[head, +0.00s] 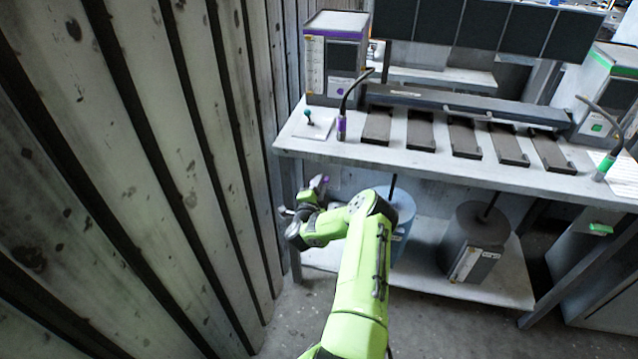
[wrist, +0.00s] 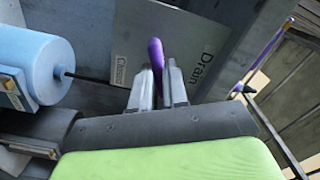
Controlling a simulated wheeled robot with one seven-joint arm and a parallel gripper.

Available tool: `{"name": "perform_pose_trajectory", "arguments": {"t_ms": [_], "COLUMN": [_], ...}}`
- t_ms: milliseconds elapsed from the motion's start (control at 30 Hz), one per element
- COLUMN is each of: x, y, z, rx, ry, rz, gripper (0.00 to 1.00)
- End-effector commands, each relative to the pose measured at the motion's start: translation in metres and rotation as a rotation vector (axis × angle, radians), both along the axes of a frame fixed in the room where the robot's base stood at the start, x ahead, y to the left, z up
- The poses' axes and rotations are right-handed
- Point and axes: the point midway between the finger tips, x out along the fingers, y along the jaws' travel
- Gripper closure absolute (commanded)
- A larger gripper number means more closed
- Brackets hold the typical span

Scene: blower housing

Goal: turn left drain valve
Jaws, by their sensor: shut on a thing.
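The left drain valve shows as a purple handle (wrist: 156,55) in the wrist view, in front of a grey plate (wrist: 195,40) lettered "Drain" and "Closed". My gripper (wrist: 158,78) is shut on the purple handle, with one finger on each side of it. In the head view my gripper (head: 303,212) is under the left end of the bench, beside its left leg. A bit of purple (head: 324,180) shows just above it there. The handle's pivot is hidden behind my gripper.
The bench (head: 420,170) stands above my gripper. A blue cylinder (head: 400,215) and a dark canister (head: 472,245) stand on the lower shelf (head: 425,275). A ribbed wall (head: 150,150) is close on the left. Another purple part (wrist: 240,90) shows at right in the wrist view.

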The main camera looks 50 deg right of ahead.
Motion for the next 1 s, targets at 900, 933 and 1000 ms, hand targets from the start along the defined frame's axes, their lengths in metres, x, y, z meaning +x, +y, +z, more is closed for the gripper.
{"name": "perform_pose_trajectory", "arguments": {"t_ms": [900, 933, 1000], "x": [0.0001, 0.0001, 0.0001], "y": [0.0008, 0.0008, 0.0009], "z": [-0.0029, -0.0029, -0.0029], "rx": [0.193, 0.193, 0.194], "ry": [-0.437, -0.439, -0.441], "rz": [0.001, 0.001, 0.001], "gripper": [1.00, 1.00, 1.00]}}
